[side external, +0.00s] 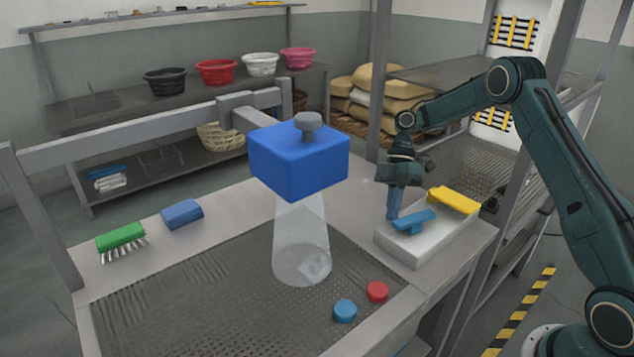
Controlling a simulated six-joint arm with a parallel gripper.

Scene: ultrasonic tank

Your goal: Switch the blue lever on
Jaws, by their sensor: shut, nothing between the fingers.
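The blue lever (415,220) sits on top of a pale grey switch box (408,248) at the right of the bench. Its bar lies across the box beside a yellow lever (454,200). My gripper (392,214) points down with its fingers shut and empty. The fingertips are just left of the blue lever's left end, close to the box's edge. I cannot tell whether they touch the lever or the box.
A blue block with a grey knob (298,158) is above a translucent cone (301,240) at the tank's middle. Red (377,291) and blue (345,310) buttons are in front. A green brush (121,237) and a blue sponge (182,214) lie at left.

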